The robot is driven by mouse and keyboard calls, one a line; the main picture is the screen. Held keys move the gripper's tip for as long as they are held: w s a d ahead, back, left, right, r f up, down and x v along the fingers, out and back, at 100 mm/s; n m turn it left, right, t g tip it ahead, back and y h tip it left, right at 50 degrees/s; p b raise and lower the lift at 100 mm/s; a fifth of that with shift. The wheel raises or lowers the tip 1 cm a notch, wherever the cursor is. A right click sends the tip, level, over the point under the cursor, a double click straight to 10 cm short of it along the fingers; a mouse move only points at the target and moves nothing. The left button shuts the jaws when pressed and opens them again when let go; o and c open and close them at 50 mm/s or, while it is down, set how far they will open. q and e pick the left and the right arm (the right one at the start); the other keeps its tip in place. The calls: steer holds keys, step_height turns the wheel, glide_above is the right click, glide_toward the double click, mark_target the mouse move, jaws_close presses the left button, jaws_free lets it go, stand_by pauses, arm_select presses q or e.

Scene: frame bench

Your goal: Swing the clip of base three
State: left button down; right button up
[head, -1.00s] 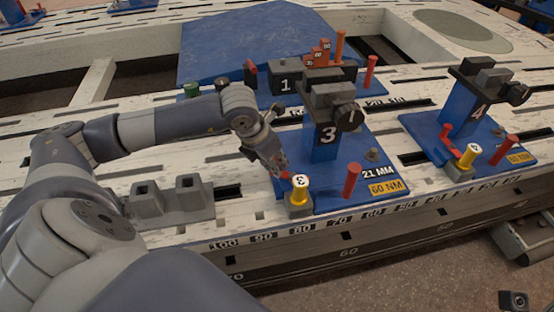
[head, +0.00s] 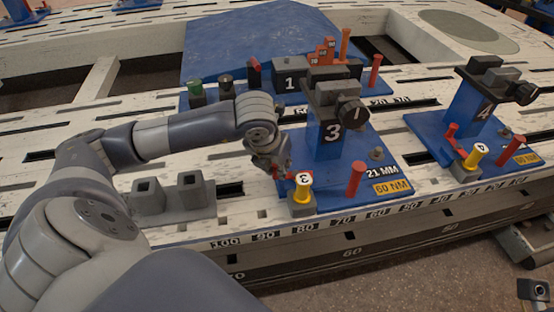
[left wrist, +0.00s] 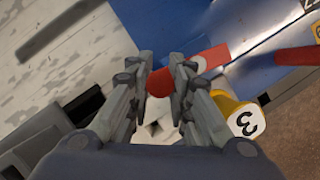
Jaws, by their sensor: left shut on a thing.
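Base three (head: 330,184) is a blue plate with an upright post marked 3 (head: 331,134). A yellow knob marked 3 (head: 303,188) stands at its front left corner and also shows in the left wrist view (left wrist: 240,115). A red clip (left wrist: 205,61) lies at the plate's left edge, behind the yellow knob. My left gripper (head: 277,172) is at this clip. In the left wrist view its fingers (left wrist: 160,78) are closed on the clip's red end, partly hiding it. My right gripper is not in view.
A red peg (head: 355,178) stands at base three's front right. Base four (head: 432,140) is to the right and base one (head: 290,85) behind. A grey two-socket block (head: 172,200) sits left of base three. A blue sheet (head: 250,40) lies at the back.

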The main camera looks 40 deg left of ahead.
arm_select(q)
steer(key=c, duration=1.4)
jaws_free()
steer(key=v, duration=1.2)
steer(key=shift+s+f, duration=0.1)
steer(key=shift+s, duration=0.05)
